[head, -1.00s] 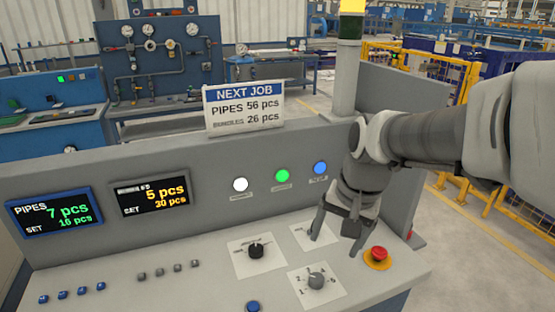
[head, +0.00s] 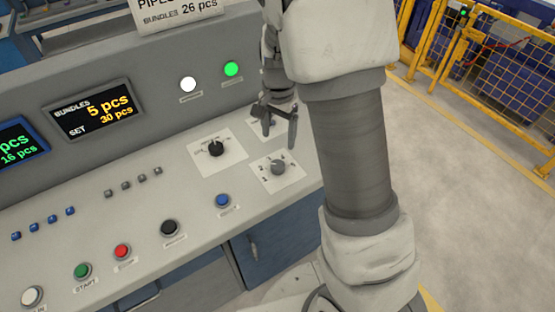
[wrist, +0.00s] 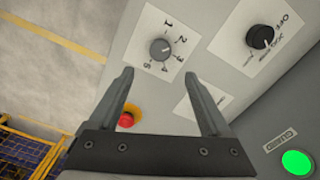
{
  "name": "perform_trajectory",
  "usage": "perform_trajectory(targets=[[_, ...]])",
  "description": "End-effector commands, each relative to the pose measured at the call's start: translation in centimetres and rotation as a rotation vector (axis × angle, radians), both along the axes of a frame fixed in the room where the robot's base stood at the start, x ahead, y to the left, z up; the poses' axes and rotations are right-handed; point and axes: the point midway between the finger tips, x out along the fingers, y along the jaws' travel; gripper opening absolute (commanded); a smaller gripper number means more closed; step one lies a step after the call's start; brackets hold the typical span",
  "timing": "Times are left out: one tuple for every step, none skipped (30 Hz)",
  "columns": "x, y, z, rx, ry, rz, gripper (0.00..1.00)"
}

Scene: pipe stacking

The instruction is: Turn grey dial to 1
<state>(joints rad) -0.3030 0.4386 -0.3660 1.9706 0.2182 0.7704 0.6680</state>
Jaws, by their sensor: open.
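The grey dial (head: 278,168) sits on a white plate near the right end of the sloped console panel. In the wrist view, the grey dial (wrist: 160,48) has the numbers 1 to 5 around it; I cannot tell surely which one it points at. My gripper (head: 279,135) is open and empty, above the panel just behind the dial in the head view. In the wrist view, my gripper (wrist: 159,75) has its fingertips apart, with the dial beyond the gap between them. The fingers do not appear to touch it.
A black dial (head: 215,149) is left of the grey one. A red emergency button (wrist: 126,119) shows by one finger in the wrist view; my arm hides it in the head view. A blue button (head: 222,201) and several others line the panel front. A raised back wall carries lit lamps (head: 232,68).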

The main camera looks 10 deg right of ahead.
Motion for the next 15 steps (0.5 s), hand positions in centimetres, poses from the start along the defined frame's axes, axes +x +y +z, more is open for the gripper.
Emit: perform_trajectory(targets=[[-0.1, 0.0, -1.3, 0.0, 0.005, 0.0, 0.82], [-0.1, 0.0, -2.0, 0.0, 0.005, 0.0, 0.82], [-0.1, 0.0, -2.9, 0.0, 0.005, 0.001, 0.82], [-0.1, 0.0, -3.6, 0.0, 0.005, 0.0, 0.82], [-0.1, 0.0, -4.2, 0.0, 0.005, -0.001, 0.82], [-0.1, -0.1, -5.1, 0.0, 0.005, -0.001, 0.82], [-0.1, -0.1, -5.7, -0.001, 0.006, 0.0, 0.82], [-0.1, -0.1, -6.3, 0.0, 0.005, 0.0, 0.82], [-0.1, 0.0, -7.1, 0.0, 0.005, 0.0, 0.82], [-0.1, 0.0, -7.7, 0.0, 0.004, 0.0, 0.82], [-0.1, 0.0, -8.2, 0.0, 0.004, 0.001, 0.82], [-0.1, -0.1, -8.8, 0.0, 0.004, 0.001, 0.82], [-0.1, -0.1, -9.2, -0.001, 0.002, 0.001, 0.82], [0.0, 0.0, -9.6, -0.001, 0.002, 0.0, 0.82], [0.0, 0.0, -10.0, 0.0, 0.003, 0.0, 0.82]])
